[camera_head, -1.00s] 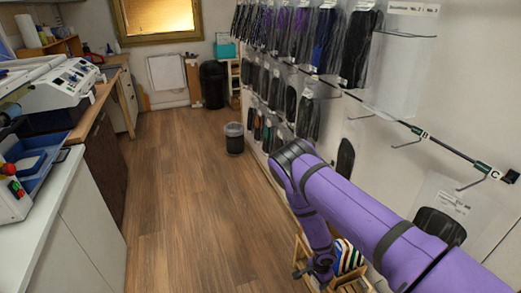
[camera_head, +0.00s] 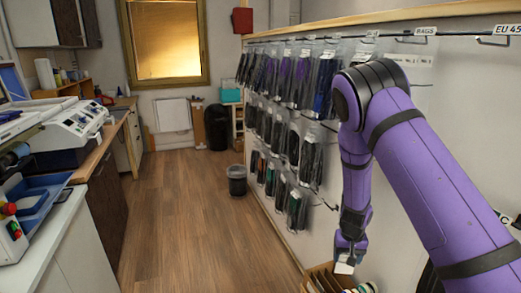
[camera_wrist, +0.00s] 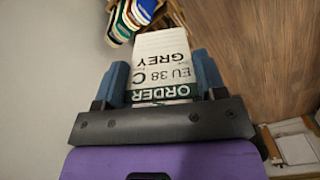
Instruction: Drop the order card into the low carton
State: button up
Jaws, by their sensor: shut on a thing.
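The order card (camera_wrist: 162,58) is white with a green ORDER band and the print "EU 38 C GREY", upside down in the wrist view. My gripper (camera_wrist: 160,82) is shut on it, with one blue finger on each side. In the head view my gripper (camera_head: 351,247) hangs low near the right wall, with the white card (camera_head: 344,267) at its tip. A brown box (camera_head: 318,278) stands below and left of the card, partly hidden. I cannot tell if it is the low carton. A brown-edged thing with white paper (camera_wrist: 296,150) shows at lower right in the wrist view.
Packaged insoles hang on the wall rack (camera_head: 300,85) at right, close to my arm. A dark bin (camera_head: 237,180) stands on the floor. Coloured upright items (camera_wrist: 130,18) show at the top of the wrist view. The wooden floor (camera_head: 190,220) is open at centre.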

jog(key=shift+n, duration=0.8)
jog(key=r, duration=0.1)
jog(key=d+r, duration=0.1)
jog(key=r, duration=0.1)
jog(key=d+r, duration=0.1)
jog(key=shift+r, duration=0.35)
jog(key=shift+s, duration=0.1)
